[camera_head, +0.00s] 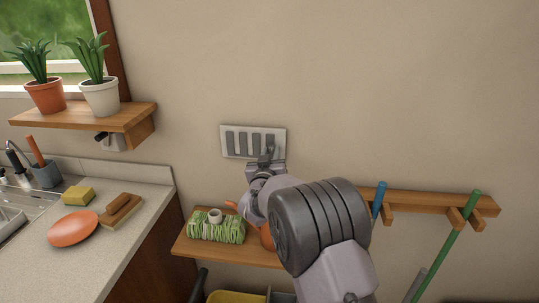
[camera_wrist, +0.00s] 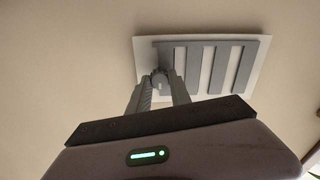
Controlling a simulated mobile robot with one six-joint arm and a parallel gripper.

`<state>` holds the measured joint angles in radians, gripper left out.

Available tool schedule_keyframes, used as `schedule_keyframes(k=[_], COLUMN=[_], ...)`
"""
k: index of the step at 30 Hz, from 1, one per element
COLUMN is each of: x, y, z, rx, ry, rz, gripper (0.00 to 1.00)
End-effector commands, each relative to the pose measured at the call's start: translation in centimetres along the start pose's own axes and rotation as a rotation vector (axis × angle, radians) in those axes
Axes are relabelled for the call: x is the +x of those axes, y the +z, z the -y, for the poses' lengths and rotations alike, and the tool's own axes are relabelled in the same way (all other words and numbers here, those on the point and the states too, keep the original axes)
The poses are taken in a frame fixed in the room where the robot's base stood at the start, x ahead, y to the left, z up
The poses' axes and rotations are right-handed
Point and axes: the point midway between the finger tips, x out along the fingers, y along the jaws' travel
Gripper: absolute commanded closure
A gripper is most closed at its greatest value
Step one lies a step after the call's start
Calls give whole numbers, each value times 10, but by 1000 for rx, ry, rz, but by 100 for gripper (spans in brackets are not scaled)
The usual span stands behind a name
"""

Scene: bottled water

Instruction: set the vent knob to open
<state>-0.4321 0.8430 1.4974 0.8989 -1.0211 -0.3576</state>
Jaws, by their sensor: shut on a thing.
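The vent (camera_head: 253,130) is a white rectangular plate on the wall with several grey upright slats. It also shows in the wrist view (camera_wrist: 262,60), tilted, with pale gaps between the slats. The small grey vent knob (camera_wrist: 160,78) is at the plate's left end in the wrist view, between my fingertips. In the head view it is at the plate's lower right, mostly hidden by my gripper (camera_head: 268,160). My gripper (camera_wrist: 160,88) is shut on the knob. The knob's exact angle is hard to tell.
Below the vent, a wooden shelf (camera_head: 190,247) holds a green-and-white bundle (camera_head: 216,232). A rail (camera_head: 420,201) with blue and green handles is at right. At left are a counter (camera_head: 150,203) and a plant shelf (camera_head: 95,117). The wall around the vent is clear.

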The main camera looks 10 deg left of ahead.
Motion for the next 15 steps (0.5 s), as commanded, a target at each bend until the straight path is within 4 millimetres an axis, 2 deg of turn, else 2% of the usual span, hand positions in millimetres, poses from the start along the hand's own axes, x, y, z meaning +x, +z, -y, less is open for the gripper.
schedule_keyframes(k=[4,11,12,15], x=[0,0,0,0], y=[8,6,6,6], z=[-18,-21,-21,-21], rx=[1,1,1,1], ry=[3,2,2,2], rz=[0,2,2,2], gripper=[100,100,74,54])
